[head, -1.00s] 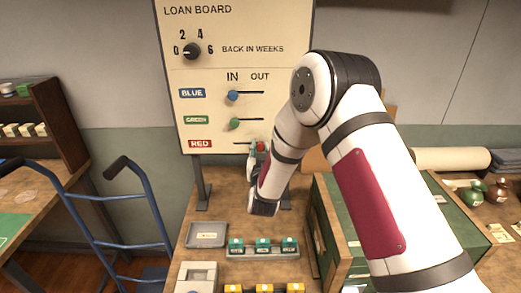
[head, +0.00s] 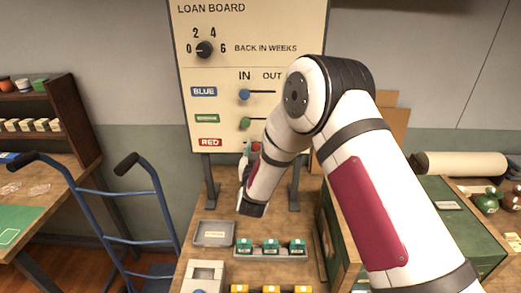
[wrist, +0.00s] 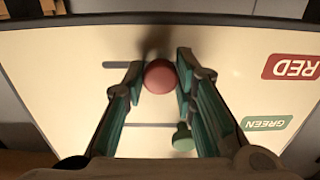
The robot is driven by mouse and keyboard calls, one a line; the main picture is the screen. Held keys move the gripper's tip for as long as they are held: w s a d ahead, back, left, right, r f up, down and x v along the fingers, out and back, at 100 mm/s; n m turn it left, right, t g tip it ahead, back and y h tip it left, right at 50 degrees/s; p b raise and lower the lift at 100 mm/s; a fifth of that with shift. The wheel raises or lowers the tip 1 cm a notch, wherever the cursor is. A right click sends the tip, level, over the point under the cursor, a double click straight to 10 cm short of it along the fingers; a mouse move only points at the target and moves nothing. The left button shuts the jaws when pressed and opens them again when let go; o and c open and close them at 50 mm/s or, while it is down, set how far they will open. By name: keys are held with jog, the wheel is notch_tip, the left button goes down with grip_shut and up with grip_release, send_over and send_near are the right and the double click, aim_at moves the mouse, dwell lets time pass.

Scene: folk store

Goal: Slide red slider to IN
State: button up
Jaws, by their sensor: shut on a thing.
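The red slider knob (head: 256,146) is on the bottom row of the loan board, to the right of the RED label (head: 209,142). It sits slightly right of the blue knob (head: 244,94) and green knob (head: 245,122), which are under IN. In the wrist view, which is upside down, the red knob (wrist: 159,77) is between the two fingertips of my gripper (wrist: 160,72), which is shut on it. The slot (wrist: 117,64) shows on the OUT side. My forearm hides the right end of the red row in the head view.
The green knob (wrist: 183,138) is close beside one finger in the wrist view. A dial (head: 205,49) is higher on the board. A grey tray (head: 213,233) and a rack of teal items (head: 271,252) stand on the bench below. A blue hand truck (head: 100,212) is at left.

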jog(key=shift+a, duration=1.45)
jog(key=o, duration=1)
jog(key=shift+s, duration=0.1)
jog(key=shift+s+p, duration=2.7)
jog(key=shift+s, duration=1.7)
